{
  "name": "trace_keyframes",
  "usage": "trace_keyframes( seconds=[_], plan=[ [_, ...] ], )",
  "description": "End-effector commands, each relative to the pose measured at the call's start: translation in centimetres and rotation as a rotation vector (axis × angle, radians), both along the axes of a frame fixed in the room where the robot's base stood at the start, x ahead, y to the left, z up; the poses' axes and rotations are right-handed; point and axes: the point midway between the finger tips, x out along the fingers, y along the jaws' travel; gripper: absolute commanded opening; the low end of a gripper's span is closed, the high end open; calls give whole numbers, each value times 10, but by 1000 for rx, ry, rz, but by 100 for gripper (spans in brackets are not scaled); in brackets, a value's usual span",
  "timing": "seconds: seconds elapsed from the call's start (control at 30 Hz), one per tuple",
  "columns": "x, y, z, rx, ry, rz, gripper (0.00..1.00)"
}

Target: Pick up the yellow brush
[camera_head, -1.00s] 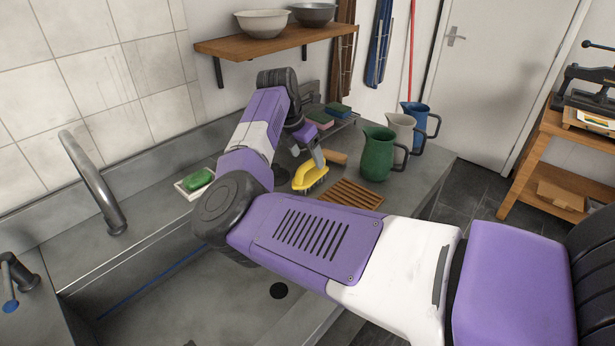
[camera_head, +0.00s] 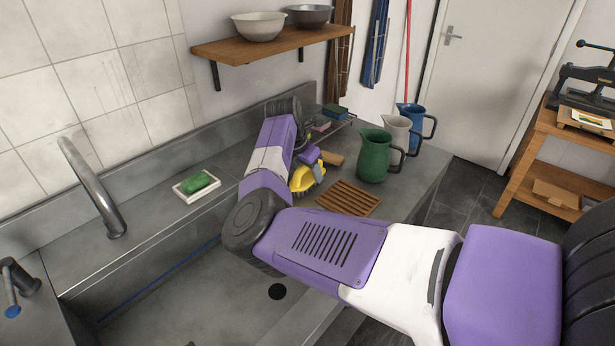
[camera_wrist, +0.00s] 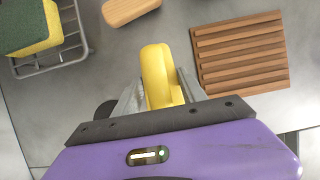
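The yellow brush (camera_head: 304,178) is on the grey counter beside the sink, partly hidden by my arm in the head view. In the wrist view the brush (camera_wrist: 158,72) lies between the two grey fingers of my gripper (camera_wrist: 163,88). One finger is on each side of it, close to its sides. The fingers look open around the brush; whether either touches it is hard to tell.
A slatted wooden rack (camera_head: 348,198) lies right of the brush. A wooden-handled item (camera_wrist: 128,10) and a wire rack with sponges (camera_wrist: 30,28) are near. The green jug (camera_head: 374,155) stands behind right. Green soap (camera_head: 196,183) lies left.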

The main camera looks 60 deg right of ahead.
Motion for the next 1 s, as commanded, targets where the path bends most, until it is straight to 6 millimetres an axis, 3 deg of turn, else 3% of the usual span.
trace_keyframes(
  seconds=[0.03, 0.17, 0.2, 0.63, 0.77, 1.0],
  plan=[
    [0, 0, 0, 0, 0, 0, 31],
    [0, 0, 0, 0, 0, 0, 6],
    [0, 0, 0, -1, 0, 0, 3],
    [1, 0, 12, -1, -1, 0, 3],
    [1, 0, 31, -2, -3, -1, 3],
    [1, 0, 91, -3, -8, -1, 3]
  ],
)
